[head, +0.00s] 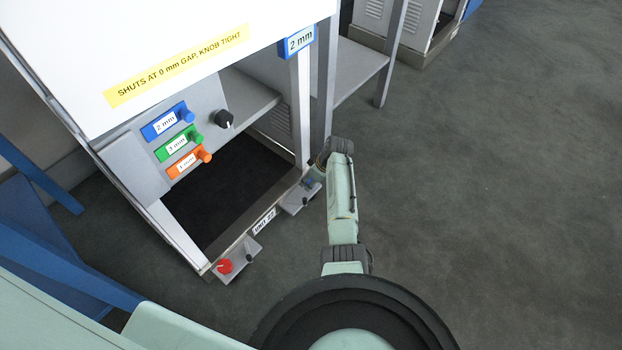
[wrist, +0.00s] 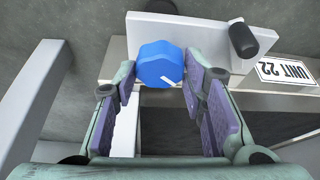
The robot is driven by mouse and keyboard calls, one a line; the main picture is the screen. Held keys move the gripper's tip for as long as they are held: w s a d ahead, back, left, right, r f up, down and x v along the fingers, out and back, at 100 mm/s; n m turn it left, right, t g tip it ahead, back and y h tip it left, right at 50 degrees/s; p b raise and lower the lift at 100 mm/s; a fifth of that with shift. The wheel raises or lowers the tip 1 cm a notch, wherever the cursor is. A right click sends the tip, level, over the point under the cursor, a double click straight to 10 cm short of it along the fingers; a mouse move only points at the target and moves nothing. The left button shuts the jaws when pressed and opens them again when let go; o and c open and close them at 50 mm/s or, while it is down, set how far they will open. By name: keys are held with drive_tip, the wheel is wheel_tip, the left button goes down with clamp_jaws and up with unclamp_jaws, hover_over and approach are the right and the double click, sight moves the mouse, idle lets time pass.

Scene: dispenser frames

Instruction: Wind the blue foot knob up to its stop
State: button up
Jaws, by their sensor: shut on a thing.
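In the head view my gripper (head: 316,172) reaches the foot of the right post, and hides most or all of the knob. The gap under the foot cannot be read.
A black knob (wrist: 243,40) stands beside the blue one on the bracket. A red knob (head: 224,266) is on the left bracket. Blue, green and orange tabs (head: 178,143) and a black dial (head: 223,119) are on the panel. A blue "2 mm" sign (head: 300,41) tops the post. Floor to the right is clear.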

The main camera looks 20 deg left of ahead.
drive_tip(key=o, duration=1.2)
drive_tip(key=shift+c, duration=0.2)
drive_tip(key=v, duration=1.2)
drive_tip(key=shift+s, duration=0.1)
